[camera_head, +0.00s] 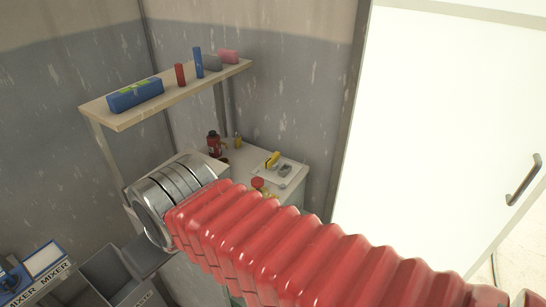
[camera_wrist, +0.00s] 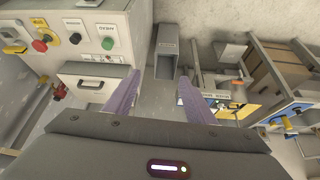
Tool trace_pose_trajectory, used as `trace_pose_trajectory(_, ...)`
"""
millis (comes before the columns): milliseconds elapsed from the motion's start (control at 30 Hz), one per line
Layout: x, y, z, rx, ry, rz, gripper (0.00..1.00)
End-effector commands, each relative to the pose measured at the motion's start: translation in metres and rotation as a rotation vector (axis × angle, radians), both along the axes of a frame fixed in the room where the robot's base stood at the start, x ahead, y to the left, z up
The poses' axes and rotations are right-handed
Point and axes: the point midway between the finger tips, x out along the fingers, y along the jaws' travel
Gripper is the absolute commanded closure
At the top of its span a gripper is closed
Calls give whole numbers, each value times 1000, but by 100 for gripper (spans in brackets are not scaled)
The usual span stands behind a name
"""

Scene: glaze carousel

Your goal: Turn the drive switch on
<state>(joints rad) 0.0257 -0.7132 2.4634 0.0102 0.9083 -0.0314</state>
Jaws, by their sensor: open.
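No control is readably marked as the drive switch. In the wrist view a white cabinet (camera_wrist: 101,15) carries a green knob (camera_wrist: 108,44), a red round button (camera_wrist: 39,45) and a yellow-and-dark control (camera_wrist: 12,34), with small labels hard to read. A blue-framed panel with a yellow control (camera_wrist: 290,124) is at the right. My gripper (camera_wrist: 159,77) is open, its two purple fingers apart with nothing between them. It is below and right of the cabinet's knobs in the picture, touching none of them. In the head view my red-sleeved arm hides the gripper.
A grey bin (camera_wrist: 167,48) stands beyond my fingers. A shelf (camera_head: 121,119) with blue and red items is on the wall. Mixer-labelled equipment (camera_head: 34,284) is at the lower left. A white door (camera_head: 450,110) is at the right.

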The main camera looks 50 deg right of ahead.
Motion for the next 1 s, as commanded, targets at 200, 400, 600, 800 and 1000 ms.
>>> trace_pose_trajectory(200,36,-29,20,-13,31,-8,34)
trace_pose_trajectory(400,76,-63,37,-22,61,-3,20)
trace_pose_trajectory(600,114,-105,47,-26,86,3,8)
trace_pose_trajectory(800,149,-157,50,-28,106,11,8)
trace_pose_trajectory(1000,177,-216,46,-24,121,21,8)
